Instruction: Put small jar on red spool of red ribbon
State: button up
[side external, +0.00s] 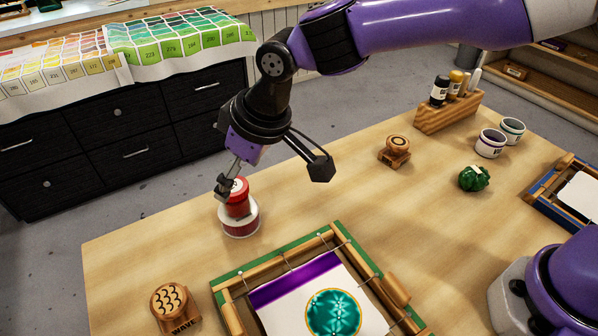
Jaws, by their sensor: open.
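The small red jar (238,204), with a pale mark on its lid, stands upright on top of the spool of red ribbon (240,223). The spool has a pale rim and a red band and rests on the wooden table near its far left edge. My gripper (229,184) is open, pointing down at the jar's upper left side. One finger shows beside the lid; the other finger is hard to make out. I cannot tell whether a finger touches the jar.
A green-edged frame (285,250) holds a stretched cloth at front centre. A wooden wave stamp (170,302) is at front left. Another stamp (396,150), a green lumpy object (474,178), white cups (490,143) and a bottle rack (448,112) stand right. Table between spool and stamp is clear.

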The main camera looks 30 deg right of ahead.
jog(key=v, duration=0.8)
jog(key=s+d+r+m, duration=0.2)
jog(key=d+r, duration=0.1)
jog(key=d, duration=0.7)
jog(key=s+d+f+m+t+h, duration=0.1)
jog(key=s+d+f+m+h, duration=0.1)
jog(key=s+d, duration=0.9)
jog(key=d+f+m, duration=0.1)
jog(key=d+m, duration=0.1)
jog(key=d, duration=0.2)
jog(key=shift+s+m+t+h, duration=0.3)
jog(key=shift+s+m+t, duration=0.05)
jog(key=shift+m+t, duration=0.05)
